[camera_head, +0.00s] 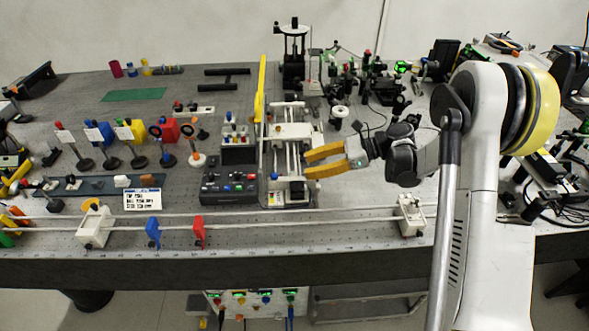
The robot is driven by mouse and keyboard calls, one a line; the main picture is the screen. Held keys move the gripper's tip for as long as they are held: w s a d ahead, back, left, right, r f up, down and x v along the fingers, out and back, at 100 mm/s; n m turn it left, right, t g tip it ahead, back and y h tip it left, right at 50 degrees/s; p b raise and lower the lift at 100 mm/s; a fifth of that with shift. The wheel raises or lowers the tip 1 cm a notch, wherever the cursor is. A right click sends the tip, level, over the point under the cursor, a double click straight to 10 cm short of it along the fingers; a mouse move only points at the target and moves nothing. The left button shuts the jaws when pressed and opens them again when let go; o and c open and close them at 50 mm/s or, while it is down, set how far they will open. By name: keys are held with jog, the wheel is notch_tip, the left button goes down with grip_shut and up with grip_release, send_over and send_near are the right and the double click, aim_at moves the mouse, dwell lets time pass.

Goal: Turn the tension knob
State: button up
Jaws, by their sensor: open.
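My gripper (309,163) has two orange-yellow fingers, which are apart with nothing visible between them. It points left at the right side of a white-framed railed apparatus (290,133) in the middle of the bench. I cannot tell whether the fingers touch it. A black control box (229,187) with coloured knobs stands just left of the apparatus. At the front, two white end blocks, left (95,227) and right (410,214), stand at the ends of a long rail. I cannot tell which knob is the tension knob.
A blue plate (153,233) and a red plate (198,231) stand along the front rail. Several post-mounted optics, including a red block (168,131), stand left of the control box. A tall yellow panel (260,90) rises behind. Dense equipment fills the back right.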

aim_at(275, 175)
jog(key=b+x, duration=0.1)
jog(key=x, duration=0.8)
jog(key=shift+a+f+b, duration=0.2)
jog(key=shift+a+b, duration=0.15)
jog(key=shift+b, duration=0.05)
grip_shut()
